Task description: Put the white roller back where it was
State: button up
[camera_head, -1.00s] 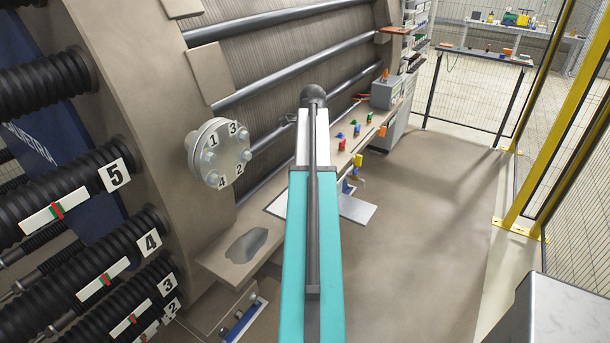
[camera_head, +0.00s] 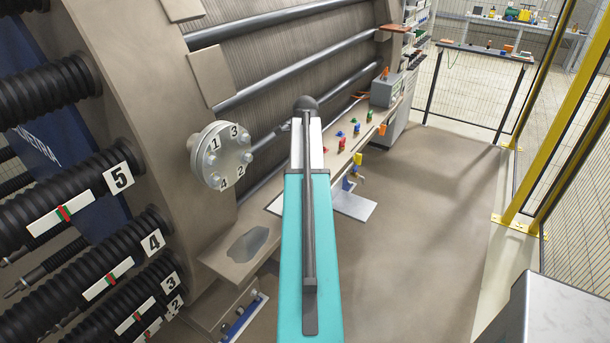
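I cannot make out a white roller in the head view. My teal and white arm reaches forward through the middle of the picture and hides part of the ledge behind it. My gripper's fingers cannot be made out, so I cannot tell what it holds. A long ledge (camera_head: 232,257) runs along the foot of the stack, with small red, blue, green and orange parts on its far stretch.
A bolted round flange (camera_head: 222,155) numbered 1 to 4 juts from the stack's end plate at left. Black ribbed hoses (camera_head: 60,188) lie left of it. Open floor (camera_head: 430,215) spreads to the right, bounded by a yellow-posted mesh fence (camera_head: 560,130).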

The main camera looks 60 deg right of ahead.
jog(key=shift+f, duration=0.3)
jog(key=o, duration=1)
jog(key=shift+f, duration=0.1)
jog(key=shift+o, duration=0.2)
jog(key=shift+r, duration=0.25)
jog(key=shift+r+b, duration=1.55)
jog(key=shift+r, duration=4.35)
